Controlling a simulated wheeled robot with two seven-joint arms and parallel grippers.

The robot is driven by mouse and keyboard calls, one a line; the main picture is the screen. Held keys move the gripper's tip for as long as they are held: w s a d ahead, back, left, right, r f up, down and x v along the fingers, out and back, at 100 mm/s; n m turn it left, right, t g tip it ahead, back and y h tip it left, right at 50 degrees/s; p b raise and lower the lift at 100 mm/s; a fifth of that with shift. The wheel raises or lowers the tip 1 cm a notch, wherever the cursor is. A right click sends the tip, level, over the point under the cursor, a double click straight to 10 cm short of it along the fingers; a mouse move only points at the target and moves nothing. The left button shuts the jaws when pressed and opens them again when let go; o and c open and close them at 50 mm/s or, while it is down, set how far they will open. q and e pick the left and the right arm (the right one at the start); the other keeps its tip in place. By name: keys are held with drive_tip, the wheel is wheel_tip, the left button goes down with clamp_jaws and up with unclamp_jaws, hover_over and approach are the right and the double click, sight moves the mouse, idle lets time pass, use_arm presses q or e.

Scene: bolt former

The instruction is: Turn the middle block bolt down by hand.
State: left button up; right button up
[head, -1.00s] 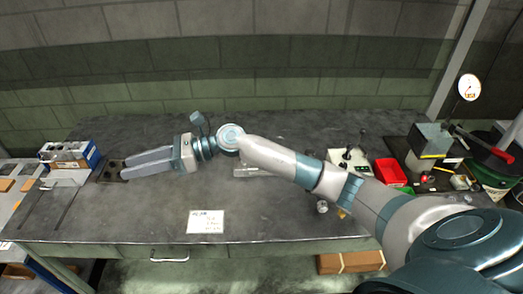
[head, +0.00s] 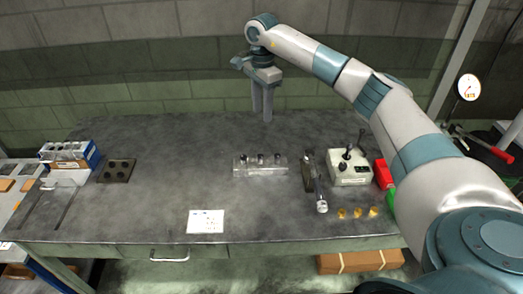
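A pale metal block (head: 260,170) lies near the middle of the bench with three bolts standing in a row along it. The middle bolt (head: 261,159) stands between the other two; how deep each is turned in is too small to tell. My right gripper (head: 262,117) points down above the back of the bench, behind the block in the picture. Its two fingers show a gap with nothing between them. It touches neither block nor bolt. My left gripper is not in view.
A dark plate with holes (head: 117,171) and a blue box (head: 70,155) are at the left. A dark tool (head: 309,172), a control box with levers (head: 349,168) and brass pieces (head: 358,213) are at the right. A paper card (head: 206,221) lies in front.

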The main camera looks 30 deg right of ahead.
sight(262, 155)
drive_tip(key=shift+a+f, duration=0.1)
drive_tip(key=shift+f, duration=0.1)
wheel_tip(262, 155, down, 16)
drive_tip(key=p, duration=0.7)
drive_tip(key=shift+r, duration=0.15)
drive_tip(key=shift+f, duration=0.7)
clamp_jaws()
